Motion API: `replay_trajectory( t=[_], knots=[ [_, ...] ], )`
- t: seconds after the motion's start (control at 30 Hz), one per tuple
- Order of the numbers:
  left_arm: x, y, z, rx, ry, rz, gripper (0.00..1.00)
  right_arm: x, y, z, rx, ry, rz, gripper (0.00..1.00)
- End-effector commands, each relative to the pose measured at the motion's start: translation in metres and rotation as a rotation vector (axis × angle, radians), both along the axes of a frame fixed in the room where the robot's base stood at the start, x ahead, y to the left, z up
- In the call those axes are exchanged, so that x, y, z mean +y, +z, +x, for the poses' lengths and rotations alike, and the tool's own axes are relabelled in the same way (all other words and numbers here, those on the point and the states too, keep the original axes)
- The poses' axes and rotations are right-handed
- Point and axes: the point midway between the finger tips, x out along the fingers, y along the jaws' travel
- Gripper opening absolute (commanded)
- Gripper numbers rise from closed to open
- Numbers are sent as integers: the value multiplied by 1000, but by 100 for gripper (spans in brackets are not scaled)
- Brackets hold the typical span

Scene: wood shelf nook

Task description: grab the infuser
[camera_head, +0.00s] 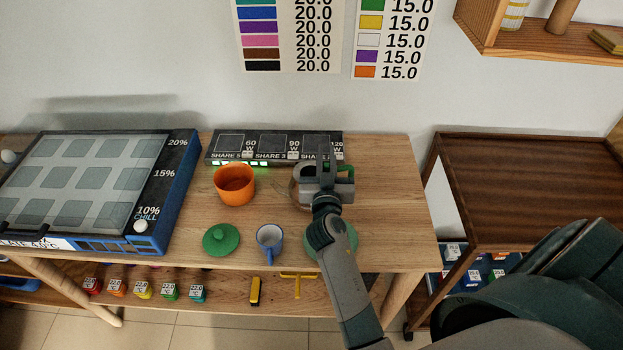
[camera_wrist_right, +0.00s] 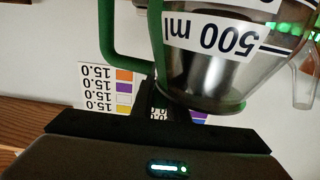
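A glass pot marked 500 ml (camera_wrist_right: 208,32) with a green handle (camera_wrist_right: 110,30) and green rim fills the upper part of the right wrist view, upside down. A shiny metal cylinder, apparently the infuser (camera_wrist_right: 203,72), shows through its glass. In the head view, the pot (camera_head: 300,194) stands on the table, largely covered by my right gripper (camera_head: 325,160), which is over it. In the wrist view, dark finger parts (camera_wrist_right: 154,98) reach the rim beside the metal cylinder. Their tips are not clear, so I cannot tell whether they hold it. My left gripper is out of view.
A green round thing (camera_head: 346,238) is partly under the arm. A dark label panel (camera_head: 232,146) lies behind. The table's right end is clear.

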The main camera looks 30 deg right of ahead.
Motion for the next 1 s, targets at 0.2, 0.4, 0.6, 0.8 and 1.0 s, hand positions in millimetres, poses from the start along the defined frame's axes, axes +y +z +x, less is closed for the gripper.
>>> replay_trajectory(
  t=[0.2, 0.4, 0.6, 0.8, 1.0],
  knots=[
    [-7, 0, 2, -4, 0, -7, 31, 0, 0, 0, -1, 0, -1, 0],
    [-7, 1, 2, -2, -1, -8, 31, 0, 6, 0, -3, 0, -2, 0],
    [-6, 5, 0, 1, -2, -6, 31, -1, 30, 0, -4, 0, 0, 0],
    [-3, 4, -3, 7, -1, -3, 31, 0, 62, 0, -7, 0, -1, 0],
    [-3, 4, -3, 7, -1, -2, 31, 0, 89, 0, -4, 0, 0, 0]
  ],
)
